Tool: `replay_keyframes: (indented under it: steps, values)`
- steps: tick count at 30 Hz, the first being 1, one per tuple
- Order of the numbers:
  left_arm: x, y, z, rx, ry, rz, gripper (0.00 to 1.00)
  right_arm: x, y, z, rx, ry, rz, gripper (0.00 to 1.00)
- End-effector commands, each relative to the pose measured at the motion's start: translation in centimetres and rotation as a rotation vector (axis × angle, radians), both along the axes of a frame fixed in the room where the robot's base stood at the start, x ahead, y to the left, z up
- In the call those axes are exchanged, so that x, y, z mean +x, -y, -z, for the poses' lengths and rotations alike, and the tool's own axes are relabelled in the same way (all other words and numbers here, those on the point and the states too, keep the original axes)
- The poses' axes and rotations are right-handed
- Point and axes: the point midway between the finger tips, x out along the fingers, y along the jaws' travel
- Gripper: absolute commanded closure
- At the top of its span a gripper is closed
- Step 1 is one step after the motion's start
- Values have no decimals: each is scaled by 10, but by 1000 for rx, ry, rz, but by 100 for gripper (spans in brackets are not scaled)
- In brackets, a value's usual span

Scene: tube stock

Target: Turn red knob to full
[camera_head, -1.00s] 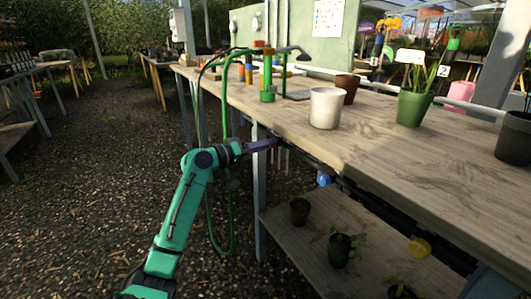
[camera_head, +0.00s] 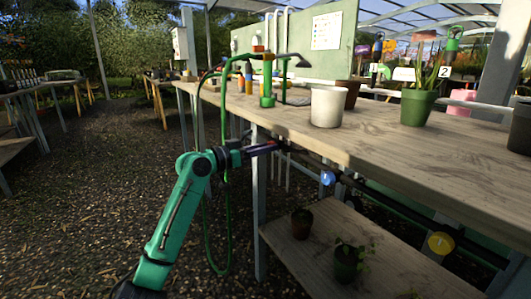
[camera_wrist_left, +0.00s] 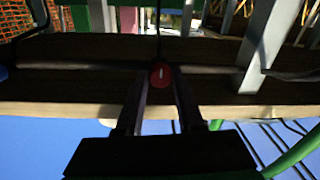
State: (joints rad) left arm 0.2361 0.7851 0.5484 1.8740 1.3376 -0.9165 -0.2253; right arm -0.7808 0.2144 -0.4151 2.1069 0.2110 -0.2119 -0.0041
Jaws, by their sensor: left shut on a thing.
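The red knob (camera_wrist_left: 160,74) shows in the left wrist view, with a pale line on its face, between the two fingertips. My left gripper (camera_wrist_left: 160,82) is shut on it. In the head view my left gripper (camera_head: 281,146) reaches the pipe under the bench's front edge, and the red knob there is hidden or too small to make out. A blue knob (camera_head: 327,178) and a yellow knob (camera_head: 440,242) sit farther right along the same dark pipe (camera_head: 385,206). My right gripper is out of view.
The wooden bench (camera_head: 390,148) carries a white pot (camera_head: 328,106), a green pot (camera_head: 417,107) and a green-and-orange stand (camera_head: 267,88). A lower shelf (camera_head: 320,250) holds small potted plants (camera_head: 346,263). A green hose (camera_head: 207,225) hangs behind my left arm. The gravel floor at left is clear.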

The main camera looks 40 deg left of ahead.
Motion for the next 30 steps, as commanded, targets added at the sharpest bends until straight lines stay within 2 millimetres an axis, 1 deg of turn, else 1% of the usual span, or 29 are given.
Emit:
replay_keyframes:
  steps: [1, 14, 15, 16, 17, 26, 29, 30]
  values:
    - [0, 1, 3, 6, -4, 3, 100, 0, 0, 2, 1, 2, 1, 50]
    - [0, 1, 2, 13, -2, 2, 100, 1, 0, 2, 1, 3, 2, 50]
    - [0, 1, 2, 13, -2, 2, 48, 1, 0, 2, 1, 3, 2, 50]
    - [0, 1, 2, 13, -1, 2, 36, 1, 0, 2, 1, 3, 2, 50]
    - [0, 1, 2, 13, -1, 2, 33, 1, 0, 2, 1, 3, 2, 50]
    - [-1, 0, 1, 12, 2, 1, 33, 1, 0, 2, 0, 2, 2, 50]
    - [-8, -2, 1, 10, 2, 0, 33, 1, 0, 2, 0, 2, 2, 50]
    - [-13, -3, 1, 10, 2, 0, 33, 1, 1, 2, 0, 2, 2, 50]
